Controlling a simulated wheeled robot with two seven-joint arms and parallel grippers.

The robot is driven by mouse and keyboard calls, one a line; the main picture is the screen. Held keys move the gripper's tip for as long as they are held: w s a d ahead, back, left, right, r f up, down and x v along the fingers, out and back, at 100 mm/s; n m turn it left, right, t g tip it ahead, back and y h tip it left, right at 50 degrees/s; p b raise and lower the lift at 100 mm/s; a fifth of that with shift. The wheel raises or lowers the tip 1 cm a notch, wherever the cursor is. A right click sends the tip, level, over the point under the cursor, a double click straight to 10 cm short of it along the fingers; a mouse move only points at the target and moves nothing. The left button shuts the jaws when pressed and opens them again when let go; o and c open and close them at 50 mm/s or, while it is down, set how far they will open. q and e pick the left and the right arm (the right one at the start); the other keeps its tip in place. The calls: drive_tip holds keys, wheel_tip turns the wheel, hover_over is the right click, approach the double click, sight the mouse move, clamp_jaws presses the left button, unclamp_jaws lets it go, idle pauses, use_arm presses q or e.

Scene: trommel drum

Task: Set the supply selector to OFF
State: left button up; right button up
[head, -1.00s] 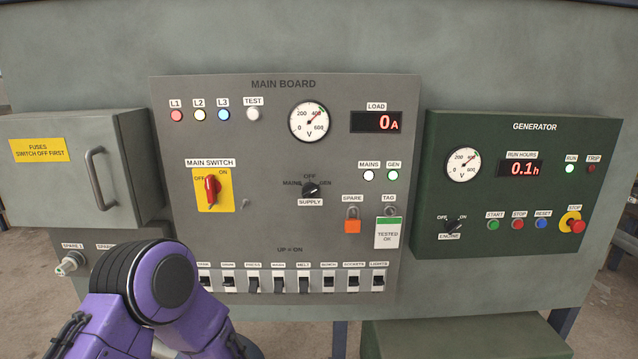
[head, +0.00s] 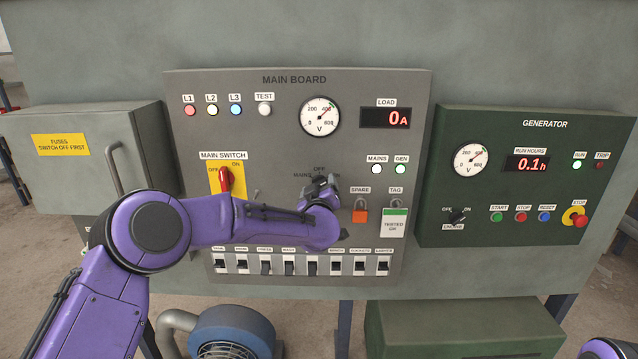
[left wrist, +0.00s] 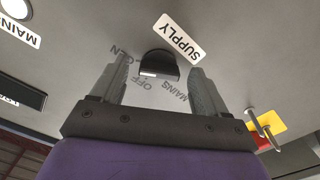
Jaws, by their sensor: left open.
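The supply selector (left wrist: 162,65) is a black rotary knob with a white mark, on the grey main board (head: 300,90). The left wrist view shows it upside down, its mark on the side toward GEN, with OFF and MAINS lettered around it. My left gripper (left wrist: 158,78) is open, with one finger on each side of the knob and gaps to it. I cannot tell whether the fingertips reach level with the knob. In the head view, my left gripper (head: 321,187) covers most of the selector. My right gripper is not in view.
A row of breakers (head: 313,264) lies below. An orange padlock (head: 360,215) and a tag (head: 394,223) hang to the right. The generator panel (head: 520,225) stands farther right.

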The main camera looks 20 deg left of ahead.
use_arm(q)
drive_tip(key=shift+w, duration=0.25)
drive_tip(key=shift+c, duration=0.3)
drive_tip(key=c, duration=1)
